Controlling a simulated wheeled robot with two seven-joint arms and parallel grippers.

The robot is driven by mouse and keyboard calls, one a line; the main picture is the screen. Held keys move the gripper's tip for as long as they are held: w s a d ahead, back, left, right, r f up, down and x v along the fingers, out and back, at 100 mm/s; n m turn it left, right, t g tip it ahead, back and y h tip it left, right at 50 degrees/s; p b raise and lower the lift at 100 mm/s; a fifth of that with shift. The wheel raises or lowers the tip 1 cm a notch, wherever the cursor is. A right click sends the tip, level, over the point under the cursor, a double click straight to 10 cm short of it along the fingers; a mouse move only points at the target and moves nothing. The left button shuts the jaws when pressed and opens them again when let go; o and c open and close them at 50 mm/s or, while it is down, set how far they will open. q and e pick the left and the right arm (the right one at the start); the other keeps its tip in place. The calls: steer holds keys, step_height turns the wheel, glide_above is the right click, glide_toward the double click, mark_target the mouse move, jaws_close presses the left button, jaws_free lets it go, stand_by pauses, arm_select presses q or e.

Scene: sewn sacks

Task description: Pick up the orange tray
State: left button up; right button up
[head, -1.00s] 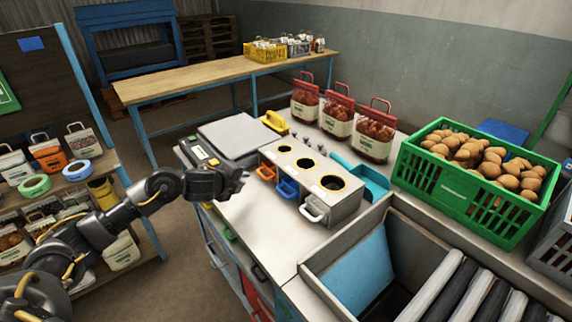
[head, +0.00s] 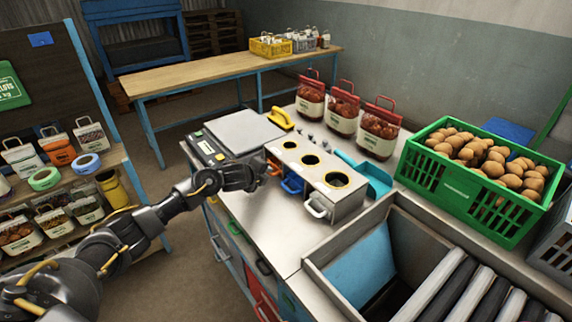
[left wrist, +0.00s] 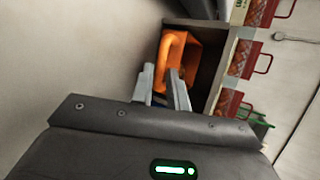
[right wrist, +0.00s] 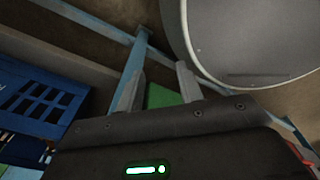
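The orange tray (left wrist: 182,50) shows in the left wrist view, with its loop handle pointing out of an opening in the metal box (head: 347,201). In the head view only a bit of its orange handle (head: 274,167) shows beside my left gripper (head: 258,174). In the left wrist view the two fingers of my left gripper (left wrist: 163,80) are apart, right at the near end of the handle. I cannot tell whether they touch it. My right gripper (right wrist: 160,85) is open and empty, away from the bench.
The blue tray (head: 292,183) and white tray (head: 318,208) sit beside the orange one in the box. A scale (head: 240,132) stands behind my left gripper. A teal scoop (head: 372,175), red-topped bags (head: 380,130) and a green crate (head: 460,192) stand farther right.

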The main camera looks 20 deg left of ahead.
arm_select(q)
steer(key=shift+w+f, duration=0.3)
steer(key=shift+w, duration=0.15)
jaws_close()
steer(key=shift+r, duration=0.1)
steer(key=shift+r+b, duration=0.5)
steer(key=shift+r, duration=1.15)
steer(key=s+a+b, duration=0.1)
steer(key=s+a, duration=0.2)
steer(key=s, duration=0.1)
steer(key=s+a+b, duration=0.1)
steer(key=s+a, duration=0.1)
steer(key=s, duration=0.3)
steer(key=s+a+b, duration=0.1)
steer(key=s+a, duration=0.2)
steer(key=s, duration=0.2)
steer(key=shift+s+a+f, duration=0.1)
steer(key=shift+s+a, duration=0.15)
steer(key=shift+a, duration=0.1)
steer(key=shift+s+a+b, duration=0.25)
steer(key=shift+s+b, duration=0.1)
steer(key=shift+s, duration=0.25)
